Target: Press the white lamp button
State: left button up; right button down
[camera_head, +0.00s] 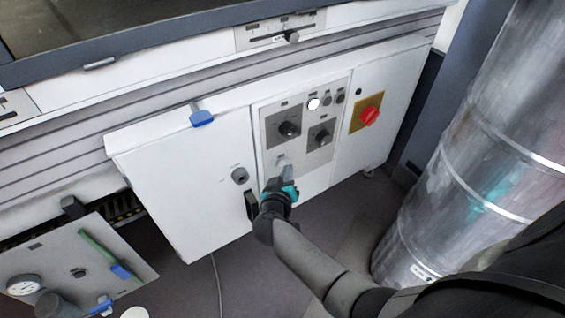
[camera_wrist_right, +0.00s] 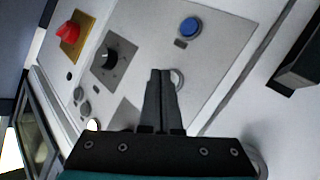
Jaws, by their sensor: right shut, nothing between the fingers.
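My right gripper (camera_head: 284,168) is shut and empty, pointing at the lower part of the grey control panel on the white cabinet. In the right wrist view, its fingertips (camera_wrist_right: 160,74) are in front of a pale round button (camera_wrist_right: 178,79), which they partly cover; I cannot tell if they touch it. This pale button also shows in the head view (camera_head: 281,160). A bright white round lamp (camera_head: 313,103) sits higher on the panel, beside two dark round ones; it is half hidden above the gripper body in the wrist view (camera_wrist_right: 93,124). My left gripper is not in view.
A blue button (camera_wrist_right: 190,27) is near the pale one. Black rotary knobs (camera_head: 289,129) and a red switch on a yellow plate (camera_head: 369,115) are on the cabinet front. A large metal duct (camera_head: 460,150) stands at the right.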

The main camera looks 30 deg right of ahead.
jog(key=shift+w, duration=0.2)
jog(key=shift+w, duration=0.4)
dwell(0.6)
jog(key=shift+s+p, duration=0.8)
jog(key=shift+p, duration=0.15)
jog(key=shift+s, duration=0.1)
